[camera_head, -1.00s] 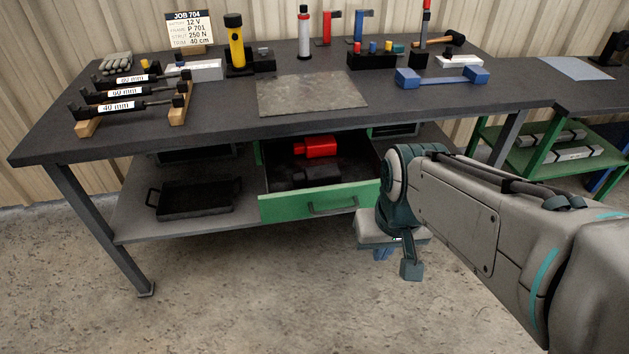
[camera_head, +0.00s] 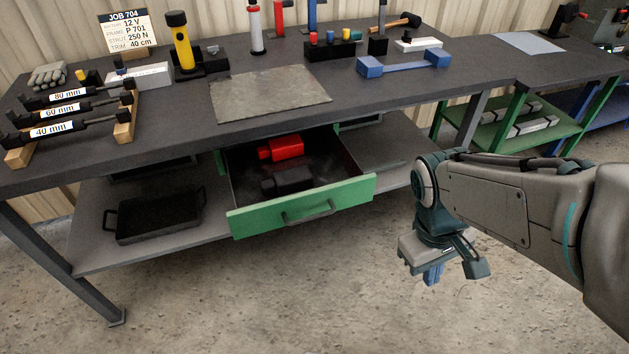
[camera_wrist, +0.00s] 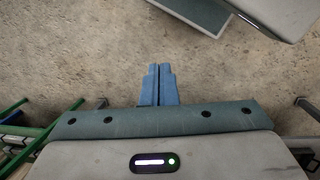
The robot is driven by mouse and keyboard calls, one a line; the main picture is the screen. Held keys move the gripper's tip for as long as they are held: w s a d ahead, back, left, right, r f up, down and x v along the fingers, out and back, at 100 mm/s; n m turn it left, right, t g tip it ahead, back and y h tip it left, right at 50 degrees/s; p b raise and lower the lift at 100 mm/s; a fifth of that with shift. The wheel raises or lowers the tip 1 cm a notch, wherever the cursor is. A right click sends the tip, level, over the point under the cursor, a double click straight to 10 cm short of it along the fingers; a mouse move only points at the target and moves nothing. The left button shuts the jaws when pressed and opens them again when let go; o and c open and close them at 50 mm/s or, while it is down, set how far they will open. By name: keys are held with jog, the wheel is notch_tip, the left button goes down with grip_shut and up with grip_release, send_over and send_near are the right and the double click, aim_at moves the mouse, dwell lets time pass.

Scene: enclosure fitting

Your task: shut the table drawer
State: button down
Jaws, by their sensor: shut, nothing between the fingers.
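The table drawer (camera_head: 345,197) has a green front with a dark bar handle (camera_head: 308,212) and stands pulled out under the table (camera_head: 400,97). Inside it lie a red block-like part (camera_head: 284,147) and a black one (camera_head: 287,180). My gripper (camera_head: 433,277) is to the right of the drawer front, apart from it, pointing down over the concrete floor. In the wrist view its blue fingers (camera_wrist: 158,72) are together with nothing between them. The drawer is not clearly identifiable in the wrist view.
A lower shelf (camera_head: 95,240) holds a black tray (camera_head: 155,215) left of the drawer. A table leg (camera_head: 70,262) stands at the front left. A green rack (camera_head: 508,130) stands at the right. The floor before the drawer is clear.

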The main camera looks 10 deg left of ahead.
jog(key=w+a+f+n+t+h, duration=0.1)
jog(key=a+f+n+t+h, duration=0.2)
jog(key=n, duration=0.4)
jog(key=w+a+f+n+h+b, duration=0.15)
jog(key=a+n+h, duration=0.25)
jog(key=n, duration=0.4)
jog(key=a+f+n+t+h, duration=0.2)
jog(key=a+f+n+h, duration=0.15)
jog(key=n, duration=0.35)
jog(key=s+a+f+n+t+y, duration=0.35)
jog(key=a+n+t, duration=0.35)
jog(key=a+n, duration=0.3)
jog(key=s+a+f+n+t+y, duration=0.2)
jog(key=a+f+n+t+y, duration=0.15)
jog(key=a+n+t, duration=0.6)
jog(key=w+d+r+n+g+b, duration=0.1)
jog(key=w+d+r+n+b, duration=0.1)
jog(key=w, duration=1.1)
jog(key=shift+r+g+y, duration=0.35)
jog(key=shift+r, duration=0.1)
